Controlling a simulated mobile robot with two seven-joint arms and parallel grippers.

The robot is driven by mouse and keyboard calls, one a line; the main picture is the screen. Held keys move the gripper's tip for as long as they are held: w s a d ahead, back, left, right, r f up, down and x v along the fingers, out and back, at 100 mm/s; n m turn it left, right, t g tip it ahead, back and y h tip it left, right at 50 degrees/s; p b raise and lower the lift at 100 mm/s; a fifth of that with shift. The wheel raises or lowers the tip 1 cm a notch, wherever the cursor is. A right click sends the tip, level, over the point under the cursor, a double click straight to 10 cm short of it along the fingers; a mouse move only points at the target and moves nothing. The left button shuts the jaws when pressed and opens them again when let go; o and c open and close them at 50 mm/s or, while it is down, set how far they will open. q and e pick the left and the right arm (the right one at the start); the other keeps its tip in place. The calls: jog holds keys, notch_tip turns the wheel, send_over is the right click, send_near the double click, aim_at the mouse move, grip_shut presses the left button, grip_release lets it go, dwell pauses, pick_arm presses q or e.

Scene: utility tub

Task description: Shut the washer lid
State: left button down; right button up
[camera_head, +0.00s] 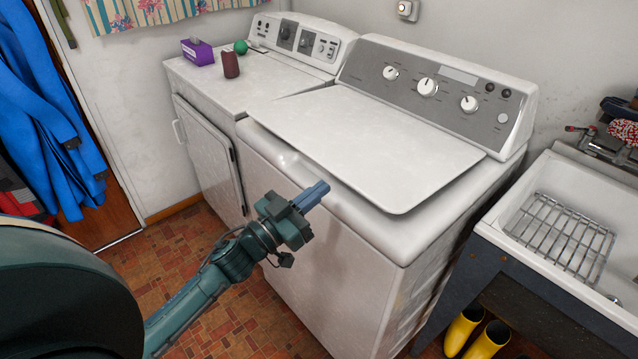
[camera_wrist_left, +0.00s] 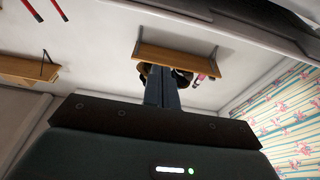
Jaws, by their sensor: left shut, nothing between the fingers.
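The washer (camera_head: 330,255) is the white machine in the middle of the head view, with a dial panel at its back. Its white lid (camera_head: 370,140) lies low and nearly flat over the top. A shadowed gap shows under its front and right edges, so it looks slightly raised; how far I cannot tell. My left gripper (camera_head: 318,192) is at the washer's front edge, just in front of the lid's near edge. Its fingers are together and empty, and they also show in the left wrist view (camera_wrist_left: 162,88). Contact with the lid cannot be made out. My right gripper is not in view.
A dryer (camera_head: 205,150) stands left of the washer, with a purple tissue box (camera_head: 197,51), a dark red can (camera_head: 231,65) and a green ball (camera_head: 240,47) on top. A utility tub (camera_head: 520,262) with a wire rack is at right, yellow boots (camera_head: 463,330) below. Tiled floor is clear in front.

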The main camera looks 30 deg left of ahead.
pick_arm(q)
notch_tip(320, 180, up, 2)
jog(key=p, duration=0.1)
send_over(344, 183)
jog(key=s, duration=0.3)
jog(key=shift+w+d+f, duration=0.2)
jog(key=shift+d+f, duration=0.05)
jog(key=shift+f, duration=0.35)
jog(key=shift+w+d+f, duration=0.2)
jog(key=shift+d+f, duration=0.05)
jog(key=shift+f, duration=0.35)
jog(key=shift+s+f, duration=0.1)
jog(key=shift+f, duration=0.7)
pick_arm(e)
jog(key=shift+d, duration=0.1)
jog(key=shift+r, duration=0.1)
